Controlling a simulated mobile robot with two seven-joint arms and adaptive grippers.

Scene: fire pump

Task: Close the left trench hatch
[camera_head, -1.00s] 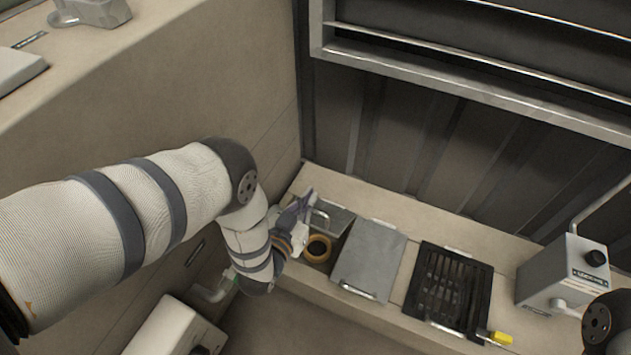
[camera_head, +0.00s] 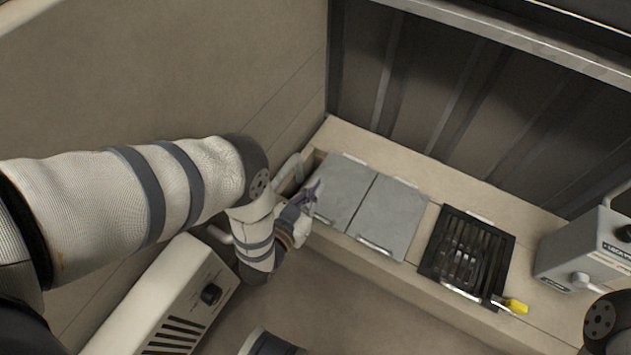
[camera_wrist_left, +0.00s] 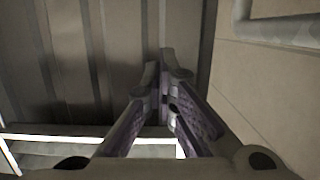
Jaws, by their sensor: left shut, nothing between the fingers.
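The left trench hatch (camera_head: 345,188) is a grey metal plate over the left end of the trench ledge. It appears to lie flat, level with the grey hatch (camera_head: 394,215) beside it, and hides the opening below. My left gripper (camera_head: 315,190) is shut and empty at the left hatch's left edge, near its front corner. Whether the fingertips touch the plate is hard to tell. In the left wrist view my left gripper's fingers (camera_wrist_left: 164,75) are together with nothing between them. My right gripper is not in view.
A black grate (camera_head: 467,255) with a yellow-tipped handle (camera_head: 515,306) lies right of the hatches. A grey box (camera_head: 585,250) stands farther right. A pipe (camera_head: 288,172) runs along the wall by my left wrist. A beige vented unit (camera_head: 170,300) stands below my arm.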

